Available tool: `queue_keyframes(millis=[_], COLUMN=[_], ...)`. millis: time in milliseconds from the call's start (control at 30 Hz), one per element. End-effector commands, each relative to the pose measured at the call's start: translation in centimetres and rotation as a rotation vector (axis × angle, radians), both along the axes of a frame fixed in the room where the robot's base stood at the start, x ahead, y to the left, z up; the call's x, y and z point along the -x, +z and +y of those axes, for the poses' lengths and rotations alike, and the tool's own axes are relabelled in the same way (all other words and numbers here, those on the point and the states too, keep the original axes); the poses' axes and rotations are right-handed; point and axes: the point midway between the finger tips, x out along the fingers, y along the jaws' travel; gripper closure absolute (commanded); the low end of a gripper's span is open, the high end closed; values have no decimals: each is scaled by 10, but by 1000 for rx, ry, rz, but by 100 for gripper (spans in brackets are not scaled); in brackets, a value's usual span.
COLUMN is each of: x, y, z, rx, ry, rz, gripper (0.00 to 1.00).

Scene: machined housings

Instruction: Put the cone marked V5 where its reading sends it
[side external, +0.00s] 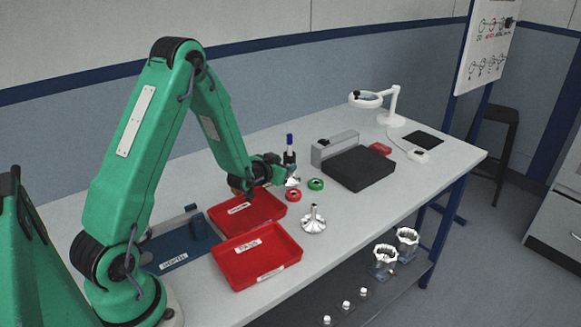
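A silver metal cone (313,220) with a thin upright stem stands on the bench, right of the red trays. A second silver cone-like piece (293,182) shows just right of my gripper, partly hidden by it. No V5 marking is readable on either. My gripper (250,192) is over the rear red tray (262,218); its fingers are small and dark, and I cannot tell whether they are open or hold anything. The front red tray (240,272) looks empty.
A red ring (293,195) and a green ring (316,184) lie near the second silver piece. A blue-capped marker (290,142) stands behind. A black block (358,167), grey box (334,147) and magnifier lamp (366,99) occupy the far bench. The right front bench is clear.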

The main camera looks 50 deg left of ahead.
Motion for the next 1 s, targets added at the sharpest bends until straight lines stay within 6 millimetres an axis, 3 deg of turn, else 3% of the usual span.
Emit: queue_keyframes(millis=[600, 1000], x=[69, 80], y=[26, 29], z=[-28, -32], rx=[0, 0], ry=[0, 0], rz=[-1, 0], gripper=[60, 60])
